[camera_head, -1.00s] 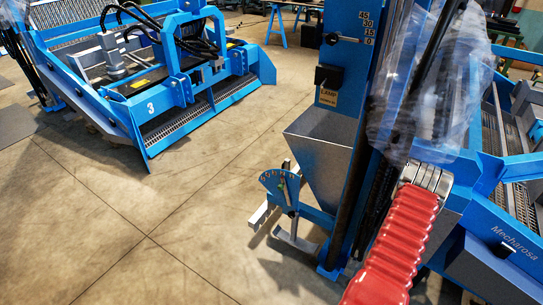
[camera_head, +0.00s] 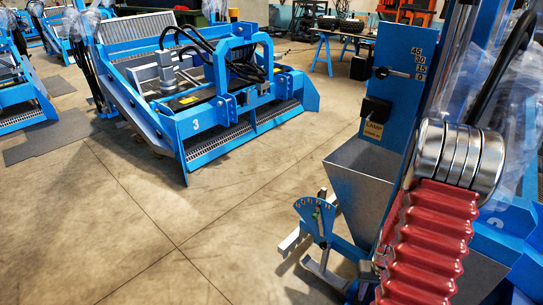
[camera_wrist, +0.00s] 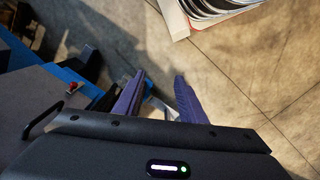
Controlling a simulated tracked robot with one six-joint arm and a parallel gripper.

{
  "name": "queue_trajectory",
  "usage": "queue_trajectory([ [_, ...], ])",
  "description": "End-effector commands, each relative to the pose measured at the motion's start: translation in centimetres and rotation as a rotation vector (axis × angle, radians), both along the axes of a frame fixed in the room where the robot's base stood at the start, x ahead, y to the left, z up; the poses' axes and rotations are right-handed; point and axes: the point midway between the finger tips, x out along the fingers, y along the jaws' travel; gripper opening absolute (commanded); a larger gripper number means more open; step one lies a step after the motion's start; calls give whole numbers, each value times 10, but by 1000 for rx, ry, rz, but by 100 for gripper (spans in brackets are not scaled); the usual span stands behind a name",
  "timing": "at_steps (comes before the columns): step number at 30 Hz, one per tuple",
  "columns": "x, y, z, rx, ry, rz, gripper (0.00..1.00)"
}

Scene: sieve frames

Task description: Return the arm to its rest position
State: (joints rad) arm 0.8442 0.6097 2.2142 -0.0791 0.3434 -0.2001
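My gripper (camera_wrist: 159,76) shows in the wrist view with its two dark purple fingers apart. Nothing is held between them; floor and part of a blue and pale thing show behind. In the head view, my arm (camera_head: 428,235), a red ribbed sleeve with shiny metal rings at its upper end, rises from the bottom right. My gripper is not visible in the head view.
A blue post with an angle scale and lamp switch (camera_head: 391,100) stands just beyond my arm, with a grey hopper (camera_head: 366,190) and dial gauge (camera_head: 316,215) beside it. Clear plastic wrap hangs at right. A blue sieve frame marked 3 (camera_head: 195,125) stands left. Open floor (camera_head: 150,220) lies between.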

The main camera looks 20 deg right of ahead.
Motion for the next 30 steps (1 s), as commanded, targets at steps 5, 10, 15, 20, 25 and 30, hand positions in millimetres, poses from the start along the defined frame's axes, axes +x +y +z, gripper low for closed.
queue_trajectory([
  [5, 11, 25, 44, 5, 11, 6, 37],
  [10, 18, 50, 82, 9, 19, 13, 37],
  [15, 22, 76, 118, 10, 20, 26, 37],
  [20, 23, 102, 150, 7, 16, 45, 37],
  [25, 23, 129, 181, 1, 3, 72, 37],
  [30, 21, 155, 210, -7, -19, 107, 37],
])
